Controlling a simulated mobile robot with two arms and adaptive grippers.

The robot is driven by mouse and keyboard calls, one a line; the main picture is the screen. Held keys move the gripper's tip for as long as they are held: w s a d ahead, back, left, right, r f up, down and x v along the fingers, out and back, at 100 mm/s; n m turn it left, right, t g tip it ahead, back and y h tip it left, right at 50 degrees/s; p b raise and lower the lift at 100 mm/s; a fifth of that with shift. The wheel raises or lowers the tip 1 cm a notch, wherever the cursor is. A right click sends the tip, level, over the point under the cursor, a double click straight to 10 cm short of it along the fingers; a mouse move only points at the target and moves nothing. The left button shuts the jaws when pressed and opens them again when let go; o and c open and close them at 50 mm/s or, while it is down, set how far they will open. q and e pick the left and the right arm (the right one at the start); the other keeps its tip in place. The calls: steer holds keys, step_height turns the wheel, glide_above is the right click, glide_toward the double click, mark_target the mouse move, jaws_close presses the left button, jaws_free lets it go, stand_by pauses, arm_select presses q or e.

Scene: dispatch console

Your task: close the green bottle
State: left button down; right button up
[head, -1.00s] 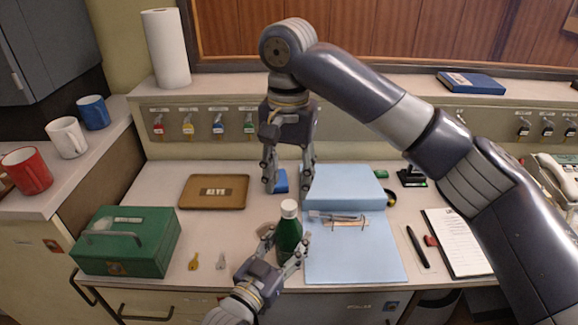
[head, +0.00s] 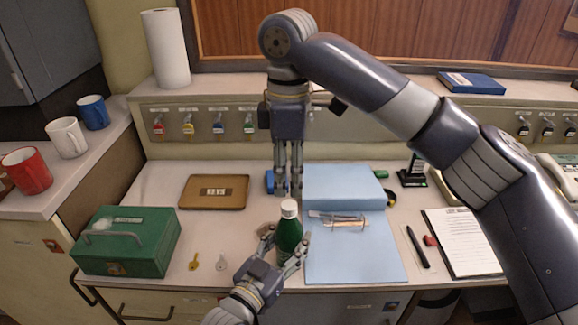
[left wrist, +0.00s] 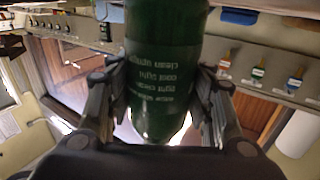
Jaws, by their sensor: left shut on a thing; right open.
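The green bottle (head: 288,238) stands upright near the table's front edge, with a white top (head: 289,208). I cannot tell how tightly the white top sits. My left gripper (head: 281,252) is shut around the bottle's body. In the left wrist view the bottle (left wrist: 165,75), with printed text on it, fills the space between the fingers of the left gripper (left wrist: 160,110). My right gripper (head: 288,190) points down, just above and behind the white top in the head view, apart from it. It is open and empty, with its fingers seen nearly edge-on.
A small blue object (head: 270,182) is partly hidden behind the right gripper. A blue mat (head: 350,262) and blue box (head: 343,188) lie right of the bottle.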

mark_target(289, 205)
steer(key=n, duration=0.5)
steer(key=shift+r+n, duration=0.15)
steer(key=shift+n, duration=0.15)
steer(key=n, duration=0.3)
steer(key=shift+r, duration=0.1)
steer(key=n, duration=0.5)
steer(key=shift+r, duration=0.15)
steer(key=n, duration=0.4)
steer(key=shift+r+n, duration=0.1)
steer(key=shift+n, duration=0.2)
steer(key=shift+f, duration=4)
